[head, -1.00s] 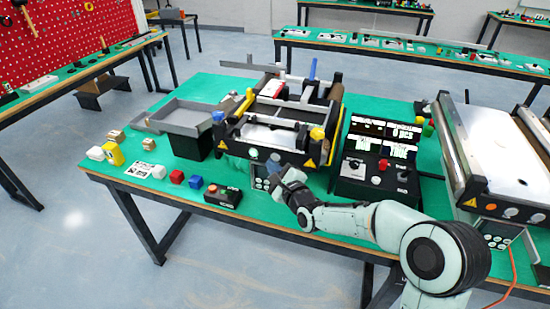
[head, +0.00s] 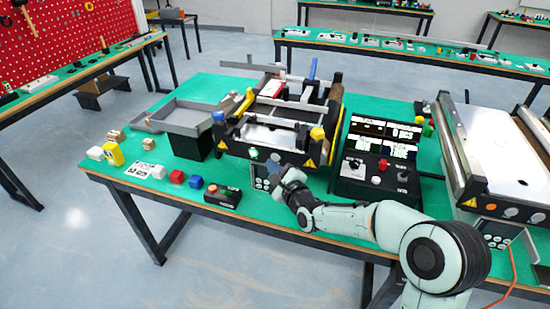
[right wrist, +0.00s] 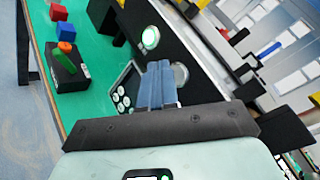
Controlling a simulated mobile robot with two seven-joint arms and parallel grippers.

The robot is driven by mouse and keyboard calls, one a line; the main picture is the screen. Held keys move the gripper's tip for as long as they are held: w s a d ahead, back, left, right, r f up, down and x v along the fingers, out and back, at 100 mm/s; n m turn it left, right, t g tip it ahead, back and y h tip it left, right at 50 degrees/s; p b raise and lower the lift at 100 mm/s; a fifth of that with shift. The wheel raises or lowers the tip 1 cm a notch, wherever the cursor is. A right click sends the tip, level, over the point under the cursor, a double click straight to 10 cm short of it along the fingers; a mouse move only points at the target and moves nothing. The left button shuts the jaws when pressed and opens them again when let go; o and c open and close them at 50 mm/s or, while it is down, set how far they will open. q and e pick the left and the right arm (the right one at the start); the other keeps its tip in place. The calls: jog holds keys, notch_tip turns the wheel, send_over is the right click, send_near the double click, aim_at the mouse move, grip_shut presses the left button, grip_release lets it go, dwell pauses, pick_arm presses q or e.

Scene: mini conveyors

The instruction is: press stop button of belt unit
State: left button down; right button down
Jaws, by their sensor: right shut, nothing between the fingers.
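The belt unit (head: 262,134) stands in the middle of the green table. On its front, a green-lit button (head: 253,153) shows just left of my right gripper (head: 274,172); the lit button also shows in the right wrist view (right wrist: 150,38). A second round, pale button (right wrist: 181,75) is partly hidden behind the blue fingers of my right gripper (right wrist: 160,70). The fingers are shut and empty, at or very close to this second button; I cannot tell whether they touch it. A keypad panel (right wrist: 126,92) sits beside the fingers. My left gripper is not in view.
A control box (head: 377,170) with a red knob stands right of the hand. A small black button box (head: 222,197) and red and blue cubes lie to the left. A grey tray (head: 190,117) stands behind them. A second conveyor (head: 495,150) is at the right.

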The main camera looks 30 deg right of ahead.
jog(key=shift+w+d, duration=0.3)
jog(key=shift+d, duration=0.05)
jog(key=shift+w+d, duration=0.25)
jog(key=shift+d, duration=0.05)
dwell(1.0)
jog(key=shift+s+a, duration=0.1)
jog(key=shift+s+a+b, duration=0.3)
jog(key=shift+s+a, duration=0.15)
jog(key=shift+a, duration=0.05)
jog(key=s+a+b, duration=0.2)
jog(key=s+a, duration=0.1)
jog(key=shift+s+a, duration=0.15)
jog(key=shift+a, duration=0.25)
